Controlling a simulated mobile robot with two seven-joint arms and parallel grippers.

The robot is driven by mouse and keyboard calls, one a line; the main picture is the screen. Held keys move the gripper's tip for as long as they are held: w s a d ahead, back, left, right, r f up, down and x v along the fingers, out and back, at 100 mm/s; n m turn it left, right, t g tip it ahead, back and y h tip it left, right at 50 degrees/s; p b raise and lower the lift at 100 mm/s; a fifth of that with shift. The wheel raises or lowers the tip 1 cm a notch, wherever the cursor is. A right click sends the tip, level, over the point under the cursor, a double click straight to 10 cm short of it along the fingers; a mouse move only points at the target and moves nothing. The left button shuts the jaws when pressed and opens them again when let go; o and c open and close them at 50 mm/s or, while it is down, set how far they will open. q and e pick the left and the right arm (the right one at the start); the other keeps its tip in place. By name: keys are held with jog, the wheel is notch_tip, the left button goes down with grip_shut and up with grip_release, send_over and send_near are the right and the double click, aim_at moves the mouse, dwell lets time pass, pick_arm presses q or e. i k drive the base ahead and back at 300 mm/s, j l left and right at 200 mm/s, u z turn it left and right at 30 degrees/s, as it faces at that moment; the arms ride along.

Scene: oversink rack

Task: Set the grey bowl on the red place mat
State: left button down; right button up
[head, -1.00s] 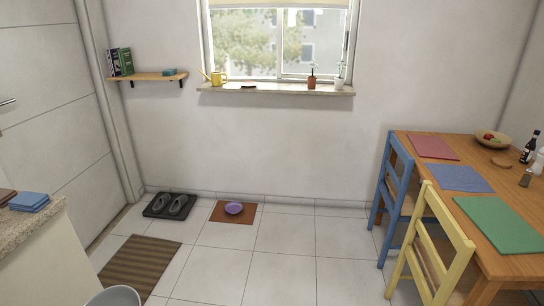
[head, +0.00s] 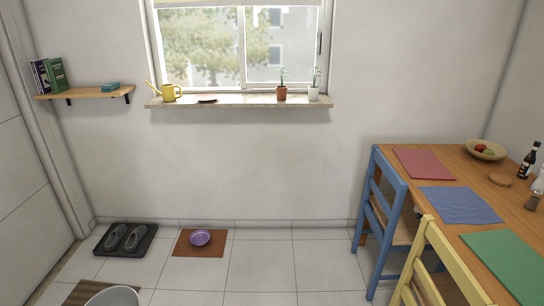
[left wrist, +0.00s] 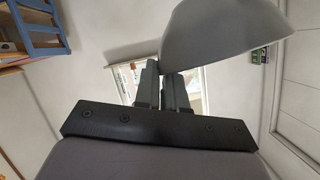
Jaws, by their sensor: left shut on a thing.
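The grey bowl (head: 112,296) shows at the bottom left edge of the head view, partly cut off. In the left wrist view the grey bowl (left wrist: 228,38) is large at the top. My left gripper (left wrist: 170,68) is shut on the bowl's edge and holds it clear of any surface that I can see. The red place mat (head: 424,163) lies flat and bare at the far end of the wooden table, well to the right of the bowl. My right gripper is not in view.
On the table (head: 470,177) are a blue mat (head: 460,204), a green mat (head: 508,260), a fruit bowl (head: 487,151) and bottles. A blue chair (head: 377,215) and a yellow chair (head: 437,262) stand along its near side. The floor between has free room.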

aim_at(413, 158)
jog(key=i, duration=1)
jog(key=i+z, duration=0.25)
jog(key=i, duration=0.15)
jog(key=i+j+z, duration=0.1)
jog(key=i+z, duration=0.15)
jog(key=i, duration=0.2)
jog(key=i+z, duration=0.2)
jog(key=z, duration=0.3)
jog(key=i+j+z, duration=0.1)
jog(key=z, duration=0.35)
jog(key=i+z, duration=0.2)
jog(key=z, duration=0.3)
jog(key=i+j+z, duration=0.2)
jog(key=z, duration=0.3)
